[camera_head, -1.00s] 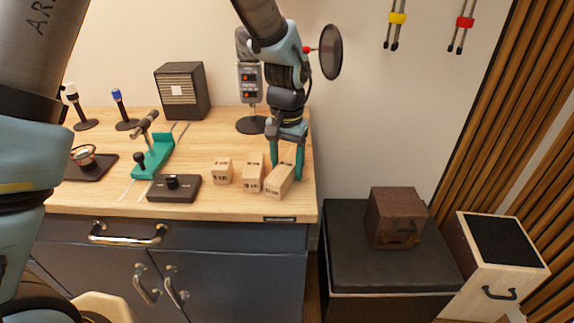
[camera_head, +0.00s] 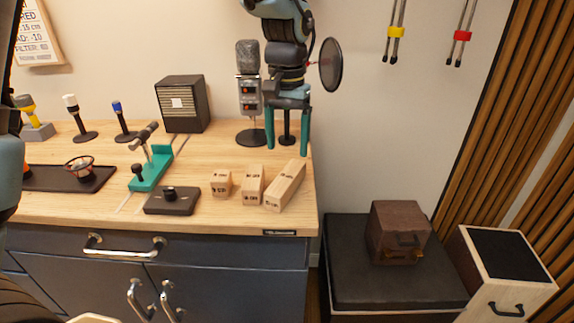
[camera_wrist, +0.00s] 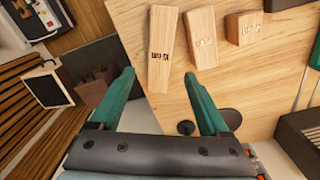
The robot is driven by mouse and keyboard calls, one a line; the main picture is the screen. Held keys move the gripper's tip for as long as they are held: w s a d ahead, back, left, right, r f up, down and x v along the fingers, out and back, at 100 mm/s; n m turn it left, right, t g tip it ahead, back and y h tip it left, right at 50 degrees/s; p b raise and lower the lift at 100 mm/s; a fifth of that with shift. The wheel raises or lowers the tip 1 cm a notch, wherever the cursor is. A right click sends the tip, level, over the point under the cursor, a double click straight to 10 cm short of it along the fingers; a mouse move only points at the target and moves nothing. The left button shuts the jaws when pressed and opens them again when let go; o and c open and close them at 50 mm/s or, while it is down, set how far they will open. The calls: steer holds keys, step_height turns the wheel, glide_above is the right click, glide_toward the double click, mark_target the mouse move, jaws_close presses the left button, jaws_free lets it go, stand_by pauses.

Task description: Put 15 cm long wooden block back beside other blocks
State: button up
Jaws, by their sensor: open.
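Three wooden blocks of rising length stand side by side near the right front of the wooden table (camera_head: 90,203). The longest block (camera_head: 286,185) is on the right, slightly angled, close beside the middle block (camera_head: 252,184). The shortest block (camera_head: 221,184) is on the left. My gripper (camera_head: 287,146) is open and empty, raised above and behind the longest block. In the wrist view the longest block (camera_wrist: 166,50) lies ahead of my open fingers, apart from them, with the middle (camera_wrist: 202,38) and shortest (camera_wrist: 244,28) blocks to its right.
A microphone (camera_head: 247,85) on a round base and a pop filter (camera_head: 330,65) stand by my gripper. A black pedal box (camera_head: 171,201) and a green stand (camera_head: 152,170) are left of the blocks. The table's right edge is close to the longest block.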

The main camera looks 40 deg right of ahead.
steer(key=shift+r, duration=1.25)
steer(key=w+a+f+n, duration=0.1)
steer(key=w+a+n, duration=0.2)
steer(key=w+a, duration=0.5)
steer(key=w+a+f+n, duration=0.2)
steer(key=w+a, duration=0.1)
steer(key=a, duration=0.8)
steer(key=s+a+f+n, duration=0.1)
steer(key=a+f+n, duration=0.1)
steer(key=a, duration=0.9)
steer(key=s+a+f+n+t, duration=0.1)
steer(key=a+n, duration=0.3)
steer(key=a, duration=0.7)
steer(key=shift+a+f+t, duration=0.3)
steer(key=shift+f, duration=0.05)
